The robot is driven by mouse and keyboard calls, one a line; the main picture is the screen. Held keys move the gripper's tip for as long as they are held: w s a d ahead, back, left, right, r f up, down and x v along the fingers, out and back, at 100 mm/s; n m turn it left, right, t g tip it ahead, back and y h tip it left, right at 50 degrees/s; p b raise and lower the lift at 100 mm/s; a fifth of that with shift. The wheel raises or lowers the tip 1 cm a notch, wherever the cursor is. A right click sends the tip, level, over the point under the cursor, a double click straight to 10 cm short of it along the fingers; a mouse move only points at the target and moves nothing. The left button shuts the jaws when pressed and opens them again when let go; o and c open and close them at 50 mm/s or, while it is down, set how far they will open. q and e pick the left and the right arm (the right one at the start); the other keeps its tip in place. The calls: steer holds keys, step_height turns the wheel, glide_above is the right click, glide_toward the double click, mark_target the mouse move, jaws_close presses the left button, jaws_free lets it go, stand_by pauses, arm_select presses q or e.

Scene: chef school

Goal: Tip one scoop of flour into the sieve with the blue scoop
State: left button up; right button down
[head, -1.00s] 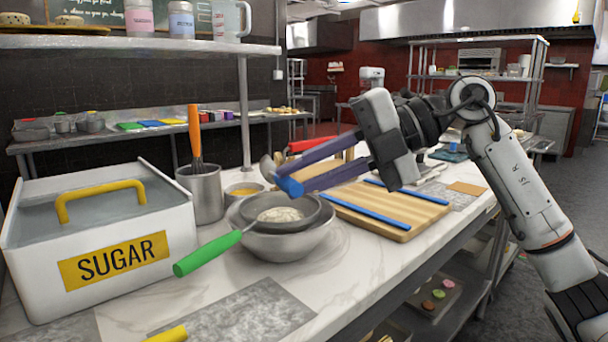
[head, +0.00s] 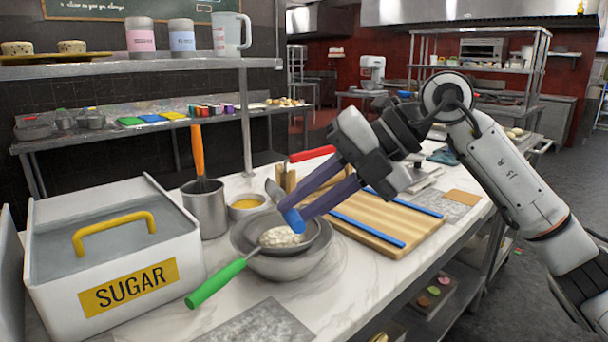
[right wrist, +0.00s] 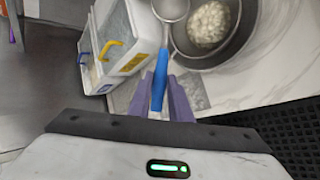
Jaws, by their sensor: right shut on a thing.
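The sieve (head: 246,237), with a green handle (head: 216,284), rests on a metal bowl (head: 287,269). A pale heap of flour (head: 282,237) lies in the sieve; it also shows in the right wrist view (right wrist: 208,24). My right gripper (head: 303,209), with purple fingers, is shut on the blue handle of the scoop (head: 293,220), just above the sieve's far right rim. The scoop's metal head (head: 275,190) is tilted up beyond the handle. It shows at the top of the right wrist view (right wrist: 171,8); I cannot tell whether it holds flour. My left gripper is out of view.
A white sugar bin (head: 120,245) with a yellow handle stands left. A metal pot (head: 205,207) with an orange-handled tool and a small yellow-filled bowl (head: 246,203) stand behind the sieve. A wooden board (head: 385,222) with blue strips lies right. A shelf (head: 150,66) hangs above.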

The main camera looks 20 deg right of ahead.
step_height(320, 180, up, 3)
steer(key=n+h+p, duration=0.1)
steer(key=h+p, duration=0.2)
steer(key=p, duration=0.2)
steer(key=h+p, duration=0.4)
steer(key=p, duration=0.1)
steer(key=shift+f+n+p, duration=0.15)
steer(key=shift+n+p, duration=0.15)
steer(key=shift+n, duration=0.1)
steer(key=shift+g, duration=0.3)
